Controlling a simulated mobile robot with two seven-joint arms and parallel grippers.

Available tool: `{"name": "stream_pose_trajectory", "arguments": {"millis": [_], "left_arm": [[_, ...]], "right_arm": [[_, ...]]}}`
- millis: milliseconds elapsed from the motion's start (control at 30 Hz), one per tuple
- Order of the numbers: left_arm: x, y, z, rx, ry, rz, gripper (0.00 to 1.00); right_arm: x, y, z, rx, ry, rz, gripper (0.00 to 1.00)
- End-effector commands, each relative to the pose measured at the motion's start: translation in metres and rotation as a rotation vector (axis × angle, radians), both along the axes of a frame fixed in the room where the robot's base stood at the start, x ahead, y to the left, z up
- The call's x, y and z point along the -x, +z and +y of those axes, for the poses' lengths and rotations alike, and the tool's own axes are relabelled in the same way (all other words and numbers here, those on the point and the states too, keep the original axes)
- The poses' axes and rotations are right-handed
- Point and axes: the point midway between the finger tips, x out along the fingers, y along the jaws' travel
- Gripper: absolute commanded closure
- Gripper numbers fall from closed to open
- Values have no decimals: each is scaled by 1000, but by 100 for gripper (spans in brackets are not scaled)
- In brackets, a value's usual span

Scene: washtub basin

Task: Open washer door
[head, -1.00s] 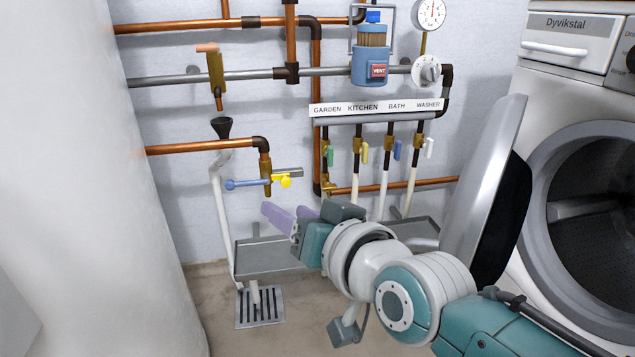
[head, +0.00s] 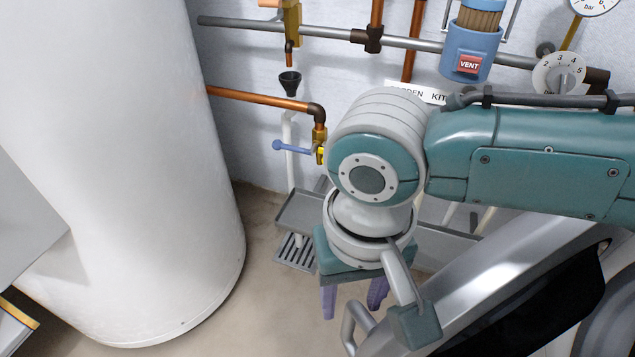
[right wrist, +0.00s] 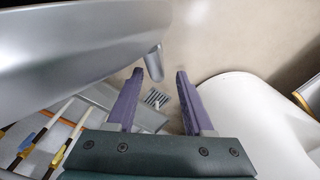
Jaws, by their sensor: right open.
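The washer door (head: 477,285), a silver frame around dark glass, stands swung open at the lower right of the head view. Its curved grey handle (head: 350,326) is on the free edge. My right gripper (head: 352,302) points down beside that edge, its purple fingers apart and empty, and part of it is hidden by my own wrist. In the right wrist view the fingers of my right gripper (right wrist: 160,73) are spread. The handle (right wrist: 153,63) shows near the left fingertip, and the door (right wrist: 75,45) fills the upper left. My left gripper is out of view.
A large white cylindrical tank (head: 130,170) stands at the left. Copper and grey pipes, with a blue filter (head: 470,45), run along the wall. A grey trough (head: 300,212) and a floor drain (head: 296,252) lie behind my right arm. Floor between tank and door is clear.

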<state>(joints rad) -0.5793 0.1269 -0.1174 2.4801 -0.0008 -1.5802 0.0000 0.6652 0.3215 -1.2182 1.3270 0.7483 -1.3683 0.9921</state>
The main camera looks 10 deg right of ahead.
Motion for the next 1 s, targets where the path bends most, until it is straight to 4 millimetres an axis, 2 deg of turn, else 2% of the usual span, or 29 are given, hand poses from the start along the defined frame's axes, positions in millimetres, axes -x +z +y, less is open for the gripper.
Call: {"name": "stream_pose_trajectory", "arguments": {"millis": [33,200,333,633,1000], "left_arm": [[0,-14,0,-1,-1,0,40],[0,-28,0,1,-1,0,40],[0,-32,0,0,-1,1,40],[0,-31,-3,11,4,1,40],[0,-31,-4,14,5,1,40]], "right_arm": [[0,-17,0,2,-1,0,48],[0,-40,0,-1,0,0,48],[0,-47,1,-2,0,0,48],[0,-47,1,-2,1,-1,49],[0,-46,1,-3,1,-1,91]]}}
